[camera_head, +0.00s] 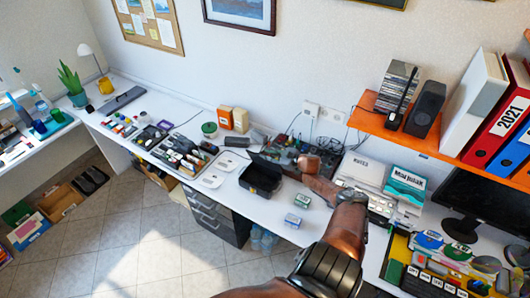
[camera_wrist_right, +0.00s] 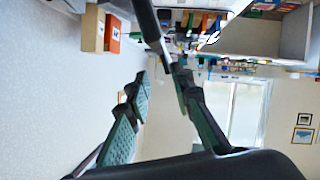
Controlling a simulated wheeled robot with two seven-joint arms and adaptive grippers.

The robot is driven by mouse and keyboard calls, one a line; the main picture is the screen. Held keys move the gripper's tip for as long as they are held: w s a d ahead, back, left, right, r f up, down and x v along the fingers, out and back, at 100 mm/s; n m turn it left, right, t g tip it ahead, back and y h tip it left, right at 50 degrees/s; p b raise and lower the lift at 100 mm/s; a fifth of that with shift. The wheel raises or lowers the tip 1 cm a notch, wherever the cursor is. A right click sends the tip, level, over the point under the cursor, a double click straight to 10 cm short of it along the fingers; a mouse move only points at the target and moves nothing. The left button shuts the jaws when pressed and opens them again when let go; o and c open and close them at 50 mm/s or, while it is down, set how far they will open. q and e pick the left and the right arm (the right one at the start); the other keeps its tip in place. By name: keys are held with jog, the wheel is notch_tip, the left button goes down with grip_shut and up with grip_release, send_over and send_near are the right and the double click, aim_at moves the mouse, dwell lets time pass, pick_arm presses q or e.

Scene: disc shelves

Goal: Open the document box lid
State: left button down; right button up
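The document box (camera_head: 262,186) is a small black box near the front edge of the white desk. Its top looks open onto a dark inside, and a dark panel that seems to be its lid (camera_head: 268,164) is tilted up behind it. My right gripper (camera_head: 284,158) is beside this panel; its fingers are hard to make out there. In the right wrist view, the right gripper (camera_wrist_right: 161,78) has its fingers apart, with a dark bar (camera_wrist_right: 148,22), perhaps the lid's edge, near their tips. I cannot tell if they touch. My left gripper is not in view.
An orange shelf (camera_head: 375,116) with discs, speaker and binders is on the right wall. Trays (camera_head: 180,150) with small items stand left of the document box. A monitor (camera_head: 490,205) stands at right.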

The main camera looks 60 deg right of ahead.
jog(key=shift+p+v, duration=2.3)
jog(key=shift+v, duration=0.45)
jog(key=shift+a, duration=0.15)
jog(key=shift+s, duration=0.15)
jog(key=v, duration=1.1)
jog(key=shift+s, duration=0.3)
jog(key=shift+r, duration=0.15)
